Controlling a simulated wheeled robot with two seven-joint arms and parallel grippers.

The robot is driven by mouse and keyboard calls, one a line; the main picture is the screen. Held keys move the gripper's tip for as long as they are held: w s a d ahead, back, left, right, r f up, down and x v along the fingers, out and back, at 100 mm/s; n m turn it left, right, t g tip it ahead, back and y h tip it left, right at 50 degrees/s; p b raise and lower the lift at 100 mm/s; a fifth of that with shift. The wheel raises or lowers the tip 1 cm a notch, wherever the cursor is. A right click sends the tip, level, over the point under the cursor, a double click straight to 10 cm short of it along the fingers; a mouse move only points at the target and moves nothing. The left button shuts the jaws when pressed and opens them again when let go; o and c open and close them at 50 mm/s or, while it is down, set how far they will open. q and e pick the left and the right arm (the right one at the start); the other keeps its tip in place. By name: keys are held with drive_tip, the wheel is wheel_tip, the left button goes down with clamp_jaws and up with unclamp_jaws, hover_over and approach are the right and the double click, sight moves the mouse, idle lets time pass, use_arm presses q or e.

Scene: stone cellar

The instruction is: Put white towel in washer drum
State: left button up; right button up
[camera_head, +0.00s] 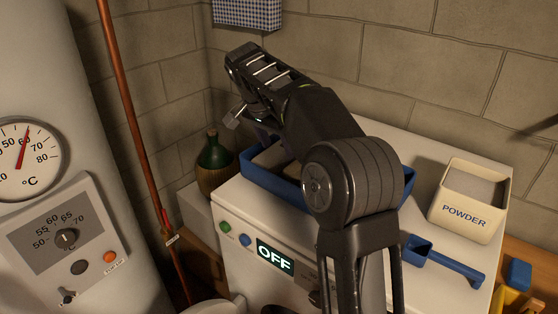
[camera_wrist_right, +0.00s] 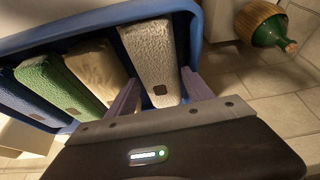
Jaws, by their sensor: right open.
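The white towel (camera_wrist_right: 152,60) stands at one end of a row of folded towels in a blue tray (camera_wrist_right: 55,38). In the right wrist view my right gripper (camera_wrist_right: 160,80) is open, with a finger on each side of the towel's near end; I cannot tell whether they touch it. In the head view this gripper (camera_head: 237,118) hangs over the tray's far left end (camera_head: 270,187), and my arm hides most of the tray and the towels. The tray sits on the white washer (camera_head: 238,262), whose display reads OFF. The drum opening is not visible. My left gripper is out of view.
A powder box (camera_head: 466,205) and a blue scoop (camera_head: 440,262) are on the washer top at right. A green wicker bottle (camera_head: 214,165) stands beyond the washer's left side. A copper pipe (camera_head: 140,140) and a boiler (camera_head: 30,80) stand at left.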

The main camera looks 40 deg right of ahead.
drive_tip(key=shift+p+x, duration=0.35)
drive_tip(key=shift+x, duration=0.75)
drive_tip(key=shift+c, duration=0.3)
drive_tip(key=c, duration=1)
drive_tip(key=shift+r, duration=0.1)
